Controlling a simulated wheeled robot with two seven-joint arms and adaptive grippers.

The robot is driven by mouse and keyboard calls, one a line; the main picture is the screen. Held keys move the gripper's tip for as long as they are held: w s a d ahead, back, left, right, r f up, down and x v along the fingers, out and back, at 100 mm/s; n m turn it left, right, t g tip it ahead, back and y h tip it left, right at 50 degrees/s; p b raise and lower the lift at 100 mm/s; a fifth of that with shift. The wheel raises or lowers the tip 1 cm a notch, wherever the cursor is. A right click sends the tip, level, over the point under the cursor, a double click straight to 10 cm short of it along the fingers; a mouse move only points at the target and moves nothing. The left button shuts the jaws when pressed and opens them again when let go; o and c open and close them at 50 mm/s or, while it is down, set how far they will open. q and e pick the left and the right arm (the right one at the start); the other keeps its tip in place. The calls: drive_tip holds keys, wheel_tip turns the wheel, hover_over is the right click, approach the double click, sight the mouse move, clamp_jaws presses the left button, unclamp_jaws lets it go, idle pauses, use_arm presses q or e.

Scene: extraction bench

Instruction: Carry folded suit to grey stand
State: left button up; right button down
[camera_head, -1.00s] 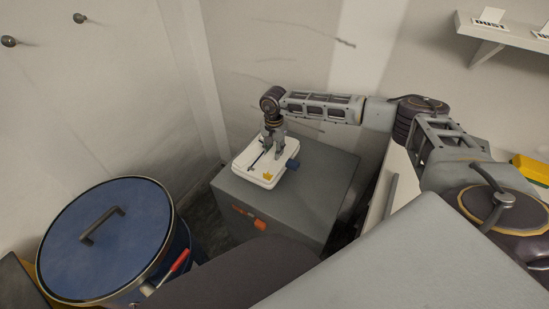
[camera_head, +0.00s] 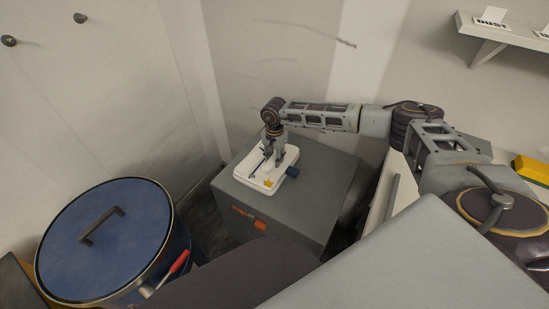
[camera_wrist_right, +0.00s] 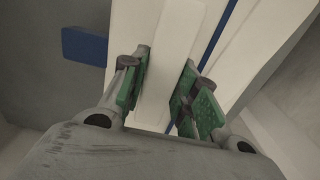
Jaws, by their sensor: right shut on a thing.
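The folded suit (camera_head: 252,183) is a white, flat bundle with a dark line, a blue tab at its right side and a small yellow mark. It is at the top of the grey stand (camera_head: 315,190); I cannot tell whether it fully rests there. My right gripper (camera_head: 273,161) points down and is shut on the suit. In the right wrist view, the green finger pads (camera_wrist_right: 165,90) pinch a raised white strip of the suit (camera_wrist_right: 172,50), with the blue tab (camera_wrist_right: 84,46) to the left. My left gripper is not in view.
A blue lidded drum (camera_head: 130,225) with a red-handled tool (camera_head: 178,262) stands left of the stand. A wall shelf (camera_head: 505,32) with labels is at the upper right. A yellow item (camera_head: 532,168) lies at the far right. The wall is close behind the stand.

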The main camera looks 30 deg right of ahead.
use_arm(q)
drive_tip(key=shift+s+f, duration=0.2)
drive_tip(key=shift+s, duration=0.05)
use_arm(e)
drive_tip(key=c, duration=1.1)
unclamp_jaws()
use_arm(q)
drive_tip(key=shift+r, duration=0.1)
use_arm(e)
drive_tip(key=shift+r, duration=0.25)
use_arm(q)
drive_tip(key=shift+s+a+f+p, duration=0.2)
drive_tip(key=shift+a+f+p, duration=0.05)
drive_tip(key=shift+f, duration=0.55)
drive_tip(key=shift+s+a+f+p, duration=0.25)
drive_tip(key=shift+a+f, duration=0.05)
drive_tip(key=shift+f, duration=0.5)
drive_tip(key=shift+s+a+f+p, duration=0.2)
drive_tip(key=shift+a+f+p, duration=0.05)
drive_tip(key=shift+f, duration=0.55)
use_arm(e)
wheel_tip(320, 180, up, 12)
drive_tip(key=shift+f, duration=0.2)
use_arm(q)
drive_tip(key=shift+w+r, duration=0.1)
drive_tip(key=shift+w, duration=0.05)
